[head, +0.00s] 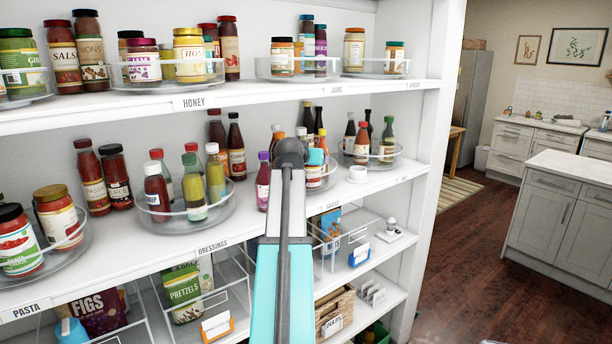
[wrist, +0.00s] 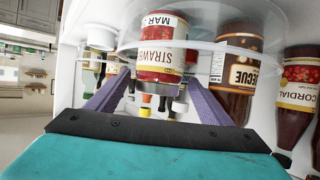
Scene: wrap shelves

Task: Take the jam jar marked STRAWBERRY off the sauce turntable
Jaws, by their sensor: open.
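A brown sauce bottle (wrist: 236,70) stands close beside the jar, near one finger. A CORDIAL bottle (wrist: 297,95) is farther out. The shelf above (head: 240,97) limits height.

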